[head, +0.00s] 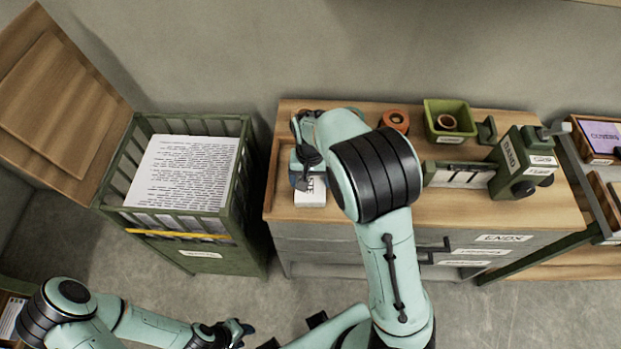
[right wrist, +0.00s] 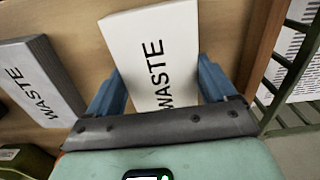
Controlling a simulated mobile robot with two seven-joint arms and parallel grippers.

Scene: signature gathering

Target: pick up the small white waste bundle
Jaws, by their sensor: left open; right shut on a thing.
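The small white waste bundle (head: 310,197) lies at the left end of the wooden desk top, partly hidden by my right arm. In the right wrist view the white bundle (right wrist: 150,40) carries the black word WASTE. My right gripper (right wrist: 158,80) has a blue finger on each side of it and is shut on it. In the head view that gripper (head: 307,182) is at the bundle, mostly hidden by its own arm. The bundle appears at desk level; whether it touches the desk is unclear. My left gripper (head: 238,333) is open and empty, low over the floor.
A second, greyer WASTE bundle (right wrist: 38,80) lies beside it. A green slatted bin (head: 240,200) with a printed sheet (head: 185,172) and open wooden lid (head: 65,105) stands left of the desk (head: 450,213). A green pot (head: 447,112) and green stamping device (head: 517,165) stand to the right.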

